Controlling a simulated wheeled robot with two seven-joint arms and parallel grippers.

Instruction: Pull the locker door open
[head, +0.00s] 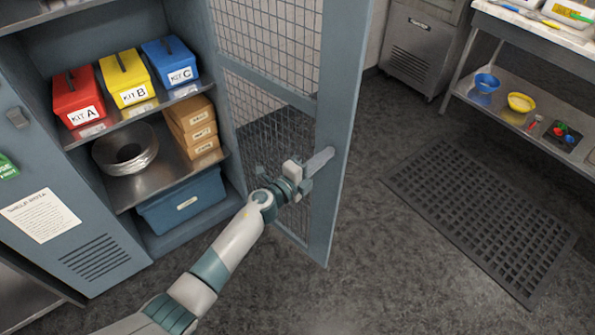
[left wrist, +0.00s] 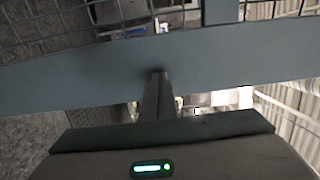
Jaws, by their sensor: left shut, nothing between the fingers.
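The locker door (head: 340,120), a blue-grey frame with wire mesh, stands wide open, swung out to the right of the locker (head: 230,165). My left gripper (head: 322,160) is shut and empty at the door's free-edge upright, on the side facing the shelves. In the left wrist view its closed fingers (left wrist: 158,92) reach the blue-grey door frame (left wrist: 80,78) and look to be against it; whether they press on it I cannot tell. The door handle cannot be made out. My right gripper is not in view.
Inside the locker are red (head: 77,97), yellow (head: 126,82) and blue (head: 170,62) kit boxes, a metal bowl (head: 125,150), cardboard boxes (head: 193,128) and a blue bin (head: 182,202). A black floor mat (head: 480,215) and steel table (head: 535,35) lie right. Floor between is clear.

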